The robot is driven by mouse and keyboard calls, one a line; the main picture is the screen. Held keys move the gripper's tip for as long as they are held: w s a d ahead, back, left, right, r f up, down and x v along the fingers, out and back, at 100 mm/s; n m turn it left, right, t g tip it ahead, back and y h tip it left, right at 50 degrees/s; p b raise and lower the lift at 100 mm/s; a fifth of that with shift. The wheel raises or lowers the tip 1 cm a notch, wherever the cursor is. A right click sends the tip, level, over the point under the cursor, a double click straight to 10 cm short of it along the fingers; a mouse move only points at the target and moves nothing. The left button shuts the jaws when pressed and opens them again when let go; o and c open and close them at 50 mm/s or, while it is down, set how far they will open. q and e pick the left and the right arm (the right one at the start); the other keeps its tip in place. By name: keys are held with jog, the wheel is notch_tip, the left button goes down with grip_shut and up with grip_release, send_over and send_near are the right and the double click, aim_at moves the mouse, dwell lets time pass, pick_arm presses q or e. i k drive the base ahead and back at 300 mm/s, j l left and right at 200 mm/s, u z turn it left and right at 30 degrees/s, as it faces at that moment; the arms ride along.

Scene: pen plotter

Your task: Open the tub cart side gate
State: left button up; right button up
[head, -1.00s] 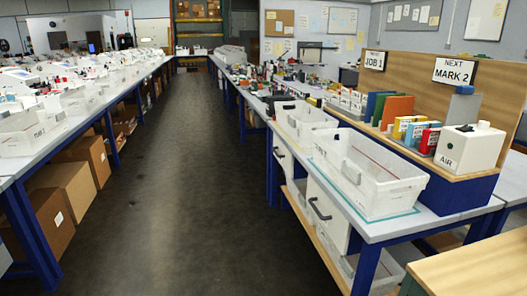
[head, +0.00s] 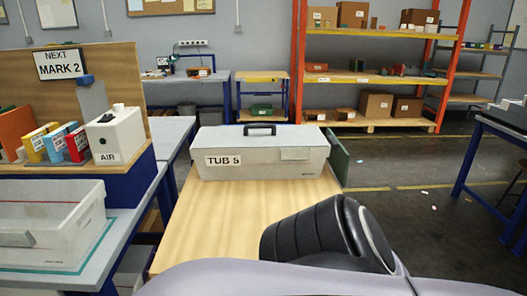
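A pale grey lidded tub labelled TUB 5 (head: 230,160) stands at the far end of a light wooden top (head: 200,225), which I take as the tub cart. The tub has a dark handle on its lid. A dark green panel (head: 338,158) stands upright and at an angle beside the tub's right end; it may be the side gate, and I cannot tell how it is fixed. Part of my own arm, black and grey, covers the near right of the wooden top. Neither gripper shows.
A blue-legged bench on the left carries an open white bin (head: 85,228) and a white AIR box (head: 118,137). It lies close along the wooden top's left side. An orange rack (head: 440,80) stands behind. Dark floor (head: 420,215) is open to the right.

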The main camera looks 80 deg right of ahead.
aim_at(338, 159)
jog(key=z, duration=1.3)
